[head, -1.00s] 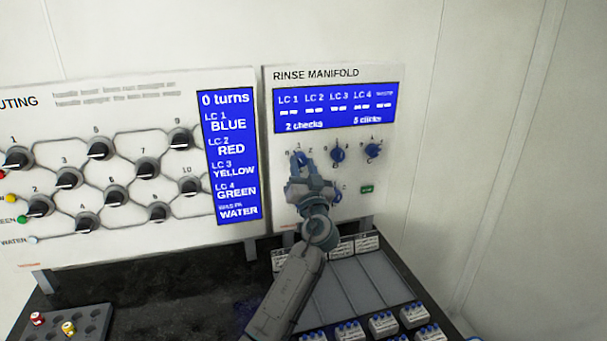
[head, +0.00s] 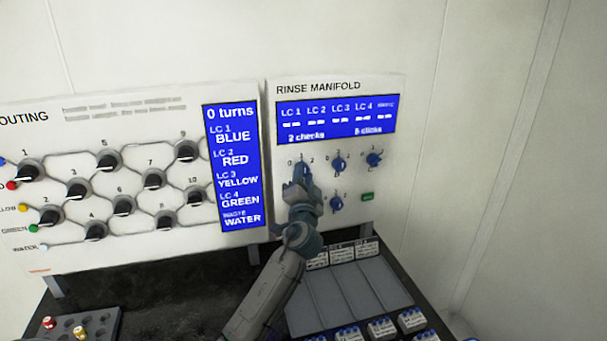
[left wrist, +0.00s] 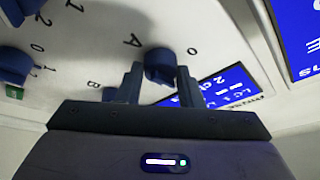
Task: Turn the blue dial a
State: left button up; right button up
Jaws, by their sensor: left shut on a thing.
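The blue dial a (left wrist: 158,62) is on the white rinse manifold panel (head: 385,205), with an "A" printed beside it. In the left wrist view it sits between the two fingers of my left gripper (left wrist: 160,82), which is shut on it. In the head view my left gripper (head: 302,172) covers most of this dial, at the upper left of the dial group. Only the marks around it show there. The dial's exact pointer position is hidden. My right gripper is not in view.
Other blue dials, at upper middle (head: 338,164), upper right (head: 374,159) and lower down (head: 336,203), are close by. A green button (head: 368,196) is at right. The manifold screen (head: 335,119) reads "2 checks" and "5 clicks". A routing panel (head: 75,245) with black knobs stands left.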

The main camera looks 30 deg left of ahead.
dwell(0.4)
pick_arm(q)
jog(key=o, duration=0.9)
jog(key=shift+o, duration=0.4)
jog(key=shift+d, duration=0.1)
jog(key=shift+s+d+f, duration=0.15)
jog(key=shift+s, duration=0.1)
jog(key=b+v, duration=0.2)
jog(key=v, duration=0.8)
